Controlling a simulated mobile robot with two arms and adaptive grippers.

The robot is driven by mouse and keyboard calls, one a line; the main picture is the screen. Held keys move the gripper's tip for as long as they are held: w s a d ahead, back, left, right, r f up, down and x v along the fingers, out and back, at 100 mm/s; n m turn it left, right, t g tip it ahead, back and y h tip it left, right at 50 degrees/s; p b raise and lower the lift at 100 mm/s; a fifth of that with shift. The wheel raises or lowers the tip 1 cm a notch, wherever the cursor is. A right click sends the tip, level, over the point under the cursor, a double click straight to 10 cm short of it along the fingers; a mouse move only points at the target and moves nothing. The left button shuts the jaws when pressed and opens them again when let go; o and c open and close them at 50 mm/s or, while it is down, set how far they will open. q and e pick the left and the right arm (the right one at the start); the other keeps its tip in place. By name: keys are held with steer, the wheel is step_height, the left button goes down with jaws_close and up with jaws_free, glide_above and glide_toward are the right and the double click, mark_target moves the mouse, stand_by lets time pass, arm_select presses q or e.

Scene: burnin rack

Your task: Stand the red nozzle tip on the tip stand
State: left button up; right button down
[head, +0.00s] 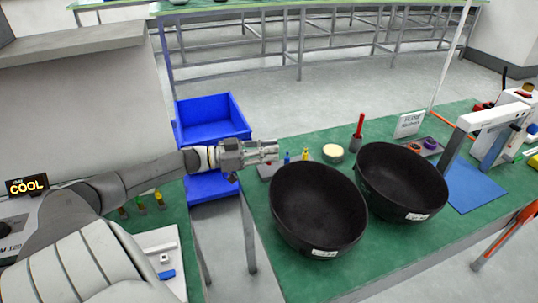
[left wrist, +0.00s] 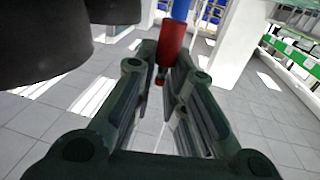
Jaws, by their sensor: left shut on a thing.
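My left gripper (head: 268,152) is beside the left end of the green table, behind the left black bowl. In the left wrist view its fingers (left wrist: 160,85) are shut on the red nozzle tip (left wrist: 172,45), near the fingertips. A narrow blue piece shows just above the red tip in that view; I cannot tell whether they touch. The tip stand (head: 266,171) is a grey plate just below the gripper in the head view, partly hidden by the bowl. A blue tip (head: 287,158) and a yellow tip (head: 305,155) stand there. My right gripper is not in view.
Two large black bowls (head: 318,215) (head: 402,182) stand close in front of the stand. A cream-filled dish (head: 332,150) and a red-handled tool (head: 359,127) are behind them. A blue bin (head: 212,117) is left of the table, past a floor gap.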

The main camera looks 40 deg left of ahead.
arm_select(q)
steer(key=shift+f, duration=0.8)
steer(key=shift+f+b, duration=0.3)
steer(key=o, duration=0.7)
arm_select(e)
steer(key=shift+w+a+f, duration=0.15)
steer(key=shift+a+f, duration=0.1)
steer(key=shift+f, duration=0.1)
arm_select(q)
steer(key=shift+o, duration=0.2)
